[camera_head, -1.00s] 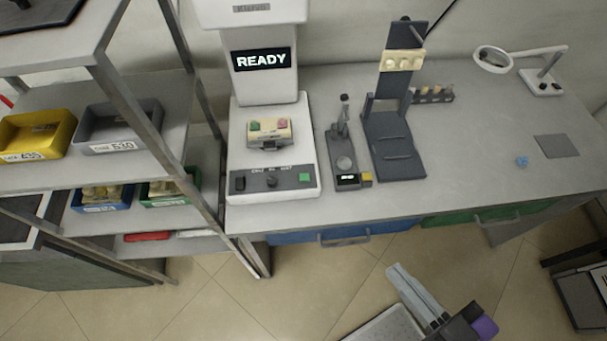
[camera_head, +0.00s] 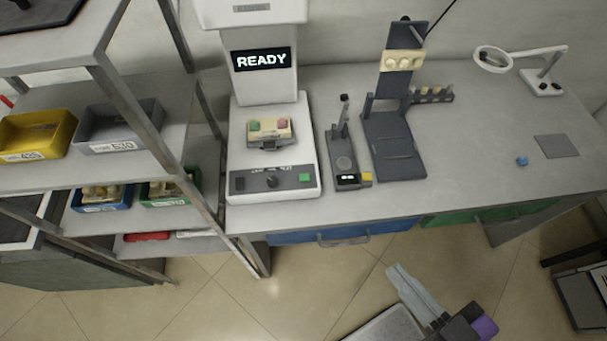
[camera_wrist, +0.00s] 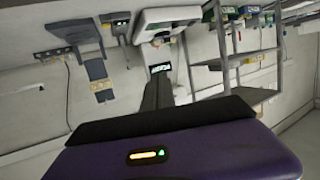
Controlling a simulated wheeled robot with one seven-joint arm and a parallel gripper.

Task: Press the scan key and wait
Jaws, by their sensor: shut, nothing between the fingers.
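A white machine (camera_head: 237,131) stands on the bench at centre left, its display (camera_head: 262,60) reading READY. A block with a green and a pink part (camera_head: 269,130) sits on its small stage. Its front panel carries a black key (camera_head: 239,184) at left, a dark knob (camera_head: 272,182) in the middle and a green key (camera_head: 305,178) at right; the panel lettering is too small to read surely. My gripper (camera_head: 394,270) is shut and empty, low in front of the bench, well apart from the panel. In the wrist view my gripper (camera_wrist: 157,82) points toward the machine.
A small dark device with a yellow key (camera_head: 366,177) and a dark upright stand (camera_head: 402,150) are right of the machine. A magnifier lamp (camera_head: 493,59) and a small blue piece (camera_head: 522,161) are farther right. A shelf rack (camera_head: 150,92) with bins stands at left.

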